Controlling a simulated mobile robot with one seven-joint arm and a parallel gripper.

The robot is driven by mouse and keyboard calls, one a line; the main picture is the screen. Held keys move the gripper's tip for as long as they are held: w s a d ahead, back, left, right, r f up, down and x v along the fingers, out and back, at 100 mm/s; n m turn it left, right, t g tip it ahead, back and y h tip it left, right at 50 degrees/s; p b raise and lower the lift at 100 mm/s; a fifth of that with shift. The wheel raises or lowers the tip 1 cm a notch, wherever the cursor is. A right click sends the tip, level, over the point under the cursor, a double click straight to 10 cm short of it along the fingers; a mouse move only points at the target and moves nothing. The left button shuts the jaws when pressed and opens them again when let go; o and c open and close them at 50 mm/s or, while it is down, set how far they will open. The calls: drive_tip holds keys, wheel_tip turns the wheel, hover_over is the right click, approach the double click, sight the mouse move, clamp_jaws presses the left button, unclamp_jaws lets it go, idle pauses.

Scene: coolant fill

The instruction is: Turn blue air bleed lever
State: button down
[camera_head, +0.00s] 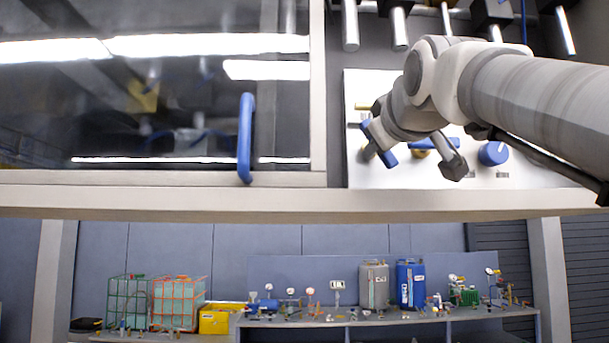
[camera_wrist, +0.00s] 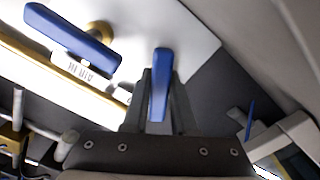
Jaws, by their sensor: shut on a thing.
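A blue lever (camera_wrist: 160,75) stands between the two dark fingers of my gripper (camera_wrist: 155,108) in the wrist view, and they are shut on it. In the head view my gripper (camera_head: 374,147) is at the white panel's left part, at a slanted blue lever (camera_head: 387,156). My wrist hides part of the panel there. A second blue lever (camera_wrist: 75,38) on a brass stem lies to the left in the wrist view, clear of the fingers, with a small label beside it.
A round blue knob (camera_head: 493,153) sits on the white panel (camera_head: 355,90) right of my wrist. A glass door with a blue handle (camera_head: 245,138) is left of the panel. A pale ledge (camera_head: 250,205) runs below. Tanks and a workbench stand far back.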

drive_tip(key=m, duration=0.6)
drive_tip(key=shift+a, duration=0.15)
drive_tip(key=shift+m, duration=0.3)
drive_tip(key=c, duration=0.7)
unclamp_jaws()
drive_tip(key=s+b, duration=0.4)
drive_tip(key=s, duration=1.3)
drive_tip(key=shift+s, duration=0.25)
